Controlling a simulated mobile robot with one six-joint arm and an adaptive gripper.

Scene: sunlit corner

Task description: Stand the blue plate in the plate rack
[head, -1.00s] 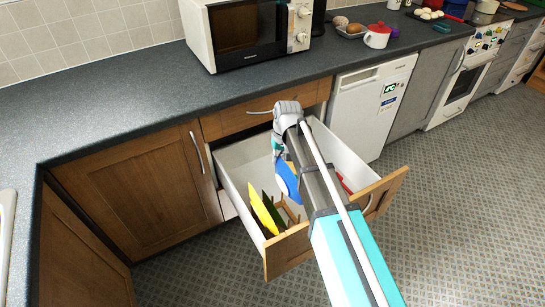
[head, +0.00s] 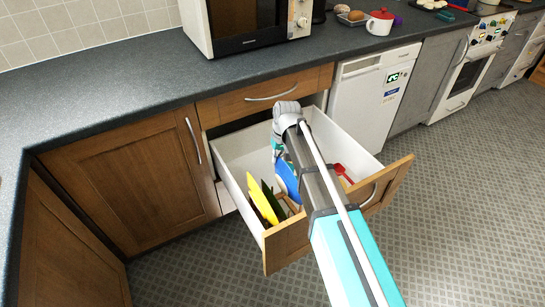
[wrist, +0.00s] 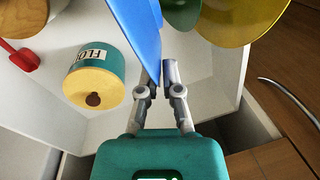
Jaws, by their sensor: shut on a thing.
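The blue plate (head: 289,182) is inside the open drawer in the head view, partly behind my arm. My gripper (wrist: 160,72) is shut on its edge; the blue plate (wrist: 138,28) stands steeply on edge in the wrist view. The wooden plate rack (head: 291,207) shows only in part, beside a yellow plate (head: 258,198) and a dark green plate (head: 272,203) that stand upright at the drawer's left. The green plate (wrist: 182,12) and yellow plate (wrist: 235,22) lie right of the blue plate in the wrist view. I cannot tell whether the blue plate touches the rack.
The white drawer (head: 237,147) has walls all round and a wooden front (head: 287,246). Inside are a teal flour canister (wrist: 97,75) and a red utensil (head: 343,173). The worktop (head: 120,105) overhangs behind, with a microwave (head: 245,22) on it.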

